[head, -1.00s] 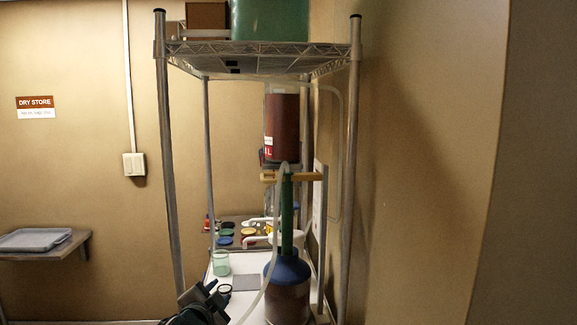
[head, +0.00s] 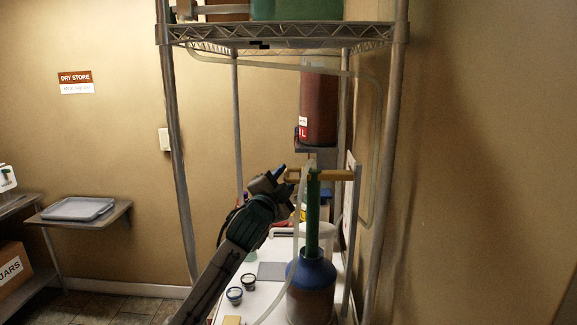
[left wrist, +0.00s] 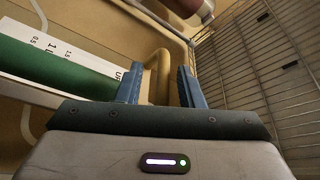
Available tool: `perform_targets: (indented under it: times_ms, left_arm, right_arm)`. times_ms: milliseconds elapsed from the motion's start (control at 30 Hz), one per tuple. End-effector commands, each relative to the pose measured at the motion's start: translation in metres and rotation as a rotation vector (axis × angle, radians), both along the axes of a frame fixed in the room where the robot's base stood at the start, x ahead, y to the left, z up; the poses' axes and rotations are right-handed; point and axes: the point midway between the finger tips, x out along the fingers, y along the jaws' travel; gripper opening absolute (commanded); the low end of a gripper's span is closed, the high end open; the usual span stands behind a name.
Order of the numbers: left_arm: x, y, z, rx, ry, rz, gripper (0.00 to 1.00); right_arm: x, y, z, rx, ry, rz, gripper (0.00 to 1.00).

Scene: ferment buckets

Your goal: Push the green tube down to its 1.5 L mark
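The green tube (head: 313,215) stands upright in the blue-topped vessel (head: 312,270). A tan crossbar (head: 332,175) sits at its top. In the left wrist view the green tube (left wrist: 50,80) lies at the left, beside a white scale (left wrist: 55,53) with 0.5, 1 and 1.5 marks. My left gripper (head: 281,174) is at the left end of the crossbar, near the tube's top. In the left wrist view its blue fingers (left wrist: 158,85) are apart, with tan crossbar (left wrist: 160,65) showing between them; I cannot tell if they touch it. My right gripper is out of view.
A wire rack shelf (head: 280,35) hangs above, its posts on both sides. A clear hose (head: 290,250) runs down in front. Small jars (head: 240,287) sit on the white bench at the left.

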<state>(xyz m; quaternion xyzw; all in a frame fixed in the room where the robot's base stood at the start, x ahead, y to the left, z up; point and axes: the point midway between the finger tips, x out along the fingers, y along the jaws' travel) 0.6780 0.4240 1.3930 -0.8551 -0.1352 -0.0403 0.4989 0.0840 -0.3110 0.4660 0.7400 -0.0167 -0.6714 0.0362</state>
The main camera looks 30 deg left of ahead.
Motion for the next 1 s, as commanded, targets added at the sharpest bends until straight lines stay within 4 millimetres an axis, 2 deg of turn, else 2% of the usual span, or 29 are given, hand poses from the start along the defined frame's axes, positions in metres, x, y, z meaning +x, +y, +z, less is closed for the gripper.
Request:
perform_targets:
  times_ms: [33,200,500,533,700,1000]
  left_arm:
    - [0.007,0.002,0.005,-0.002,0.001,0.001,0.34]
    - [0.021,0.004,0.006,0.0,0.0,0.001,0.34]
    - [0.024,0.005,0.004,0.0,0.0,0.0,0.34]
    - [0.023,0.005,0.004,0.0,0.0,0.0,0.32]
    - [0.023,0.005,0.004,0.0,0.0,0.0,0.0]
    - [0.023,0.005,0.005,0.001,-0.002,0.0,0.0]
  right_arm:
    - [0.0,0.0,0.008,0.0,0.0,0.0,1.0]
    - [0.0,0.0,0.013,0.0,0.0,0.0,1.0]
    - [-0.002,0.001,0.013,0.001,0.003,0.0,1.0]
    - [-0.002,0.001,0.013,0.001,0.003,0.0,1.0]
    - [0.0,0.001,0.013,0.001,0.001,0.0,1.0]
    - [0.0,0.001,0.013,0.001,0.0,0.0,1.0]
